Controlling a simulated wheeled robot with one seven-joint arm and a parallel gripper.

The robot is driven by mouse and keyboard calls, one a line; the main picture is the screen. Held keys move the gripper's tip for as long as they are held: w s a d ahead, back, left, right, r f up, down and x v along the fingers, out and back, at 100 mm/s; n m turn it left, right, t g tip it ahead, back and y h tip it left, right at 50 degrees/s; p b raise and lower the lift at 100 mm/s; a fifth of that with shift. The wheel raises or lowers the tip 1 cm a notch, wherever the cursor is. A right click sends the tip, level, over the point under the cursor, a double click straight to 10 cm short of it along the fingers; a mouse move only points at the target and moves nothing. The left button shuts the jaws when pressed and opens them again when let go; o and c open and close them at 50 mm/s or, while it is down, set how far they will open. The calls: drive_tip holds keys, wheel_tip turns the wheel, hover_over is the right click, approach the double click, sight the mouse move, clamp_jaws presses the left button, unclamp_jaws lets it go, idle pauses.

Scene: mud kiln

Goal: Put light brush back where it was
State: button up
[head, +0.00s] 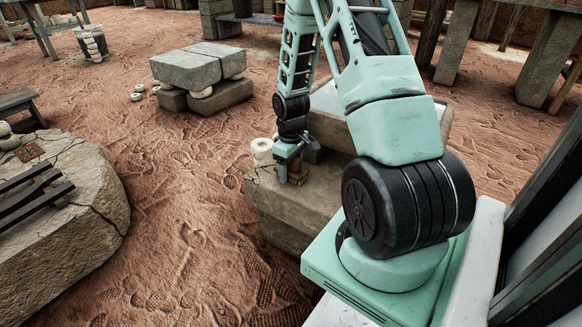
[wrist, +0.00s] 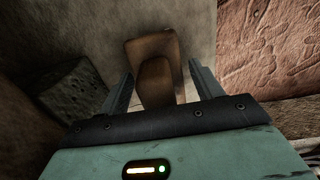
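A brown wooden block-like thing, which looks like the brush (wrist: 157,80), stands between my fingers in the wrist view. It has a narrower raised part nearer the camera. My gripper (wrist: 160,75) is open, with one finger on each side of it and narrow gaps showing. In the head view, my gripper (head: 287,167) points down over the stone block (head: 300,205), with the brown brush (head: 299,174) just beside its fingertips. Bristles are hidden, and I cannot tell the brush's shade well.
A cream roll-shaped thing (head: 262,151) stands left of my gripper on the stone block. A dark block (wrist: 72,95) is close by my left finger in the wrist view. A larger pale-topped block (head: 335,118) rises behind. Bare reddish ground lies to the left.

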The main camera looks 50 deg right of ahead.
wheel_tip(320, 180, up, 12)
drive_tip(key=p, duration=0.6)
drive_tip(key=shift+r+p, duration=0.15)
drive_tip(key=shift+p, duration=0.25)
drive_tip(key=w+a+r+n, duration=0.1)
drive_tip(key=a+r, duration=0.3)
drive_tip(key=a, duration=0.7)
drive_tip(key=a+r+n, duration=0.2)
drive_tip(key=a+r, duration=0.2)
drive_tip(key=a, duration=0.7)
drive_tip(key=s+a+r+n, duration=0.1)
drive_tip(key=s+a+r, duration=0.2)
drive_tip(key=s+a, duration=0.6)
drive_tip(key=s+a+r+n, duration=0.2)
drive_tip(key=s+a+r, duration=0.2)
drive_tip(key=s+a, duration=0.5)
drive_tip(key=shift+a+n+y, duration=0.3)
drive_tip(key=shift+r, duration=0.25)
